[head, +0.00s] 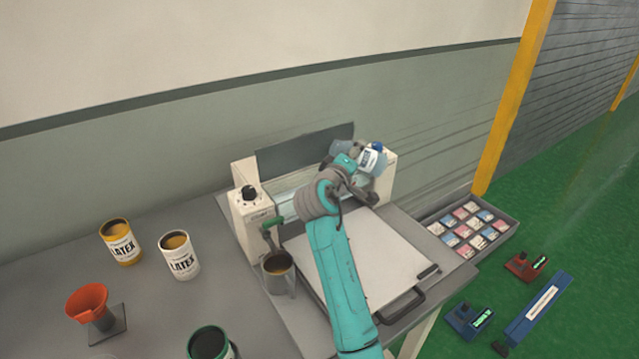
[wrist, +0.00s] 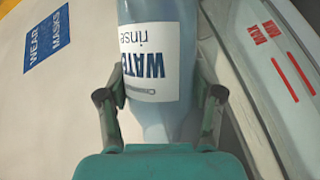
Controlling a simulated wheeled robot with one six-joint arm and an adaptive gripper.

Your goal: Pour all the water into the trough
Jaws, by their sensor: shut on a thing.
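The water bottle (head: 372,160) has a pale blue body and a white label with dark blue lettering. In the head view it is tilted, at the machine's right post. My gripper (wrist: 162,96) is shut on it, one finger on each side in the wrist view, where the bottle (wrist: 150,45) fills the middle. A pale, glassy trough (head: 284,194) lies between the machine's two posts, partly hidden by my arm. A clear wall with red markings, likely the trough's, shows right of the bottle in the wrist view (wrist: 275,60). The water level and bottle mouth cannot be made out.
A flat white plate (head: 395,262) lies in front of the trough. A metal mug (head: 279,273) stands left of it. Paint cans (head: 181,256) and an orange funnel (head: 88,302) stand on the left. A sectioned tray (head: 470,230) is at right. A dark panel (head: 305,150) rises behind the trough.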

